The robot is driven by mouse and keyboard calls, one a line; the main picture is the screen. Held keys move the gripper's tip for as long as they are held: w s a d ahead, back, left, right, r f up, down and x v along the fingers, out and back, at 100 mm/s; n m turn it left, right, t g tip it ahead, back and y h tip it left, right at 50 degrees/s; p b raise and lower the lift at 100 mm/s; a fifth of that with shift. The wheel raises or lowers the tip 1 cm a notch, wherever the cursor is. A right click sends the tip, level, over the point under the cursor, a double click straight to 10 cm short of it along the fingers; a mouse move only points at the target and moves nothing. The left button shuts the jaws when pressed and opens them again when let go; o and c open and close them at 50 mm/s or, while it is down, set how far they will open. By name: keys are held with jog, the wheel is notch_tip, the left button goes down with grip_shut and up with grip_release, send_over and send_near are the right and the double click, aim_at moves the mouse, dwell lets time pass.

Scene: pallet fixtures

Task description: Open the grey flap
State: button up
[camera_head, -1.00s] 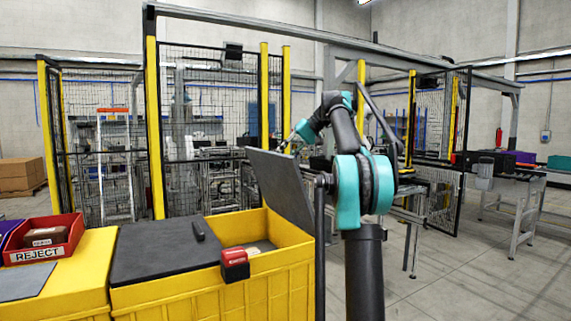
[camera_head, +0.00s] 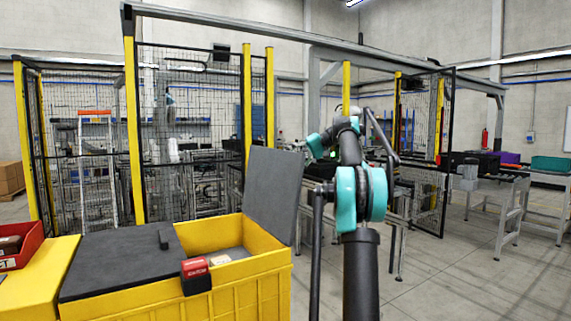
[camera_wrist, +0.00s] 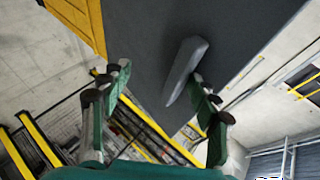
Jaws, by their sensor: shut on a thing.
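The grey flap (camera_head: 272,192) stands almost upright at the right side of the open yellow container (camera_head: 245,285). In the wrist view its dark face (camera_wrist: 150,40) fills the upper middle, with a grey bar handle (camera_wrist: 186,68) on it. In the head view the gripper is hidden behind the flap and my arm.
A second dark lid (camera_head: 120,262) lies flat over the container's left part. A red box (camera_head: 196,276) sits on the front rim. A red bin (camera_head: 20,245) is at far left.

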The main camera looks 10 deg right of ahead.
jog(key=shift+o, duration=0.2)
jog(key=shift+f, duration=0.45)
jog(key=o, duration=1)
jog(key=shift+c, duration=0.6)
jog(key=shift+d+r, duration=0.15)
jog(key=shift+d, duration=0.05)
jog(key=shift+c, duration=0.4)
jog(key=v, duration=0.7)
jog(key=shift+s+r, duration=0.1)
jog(key=shift+r, duration=0.05)
jog(key=shift+c, duration=0.8)
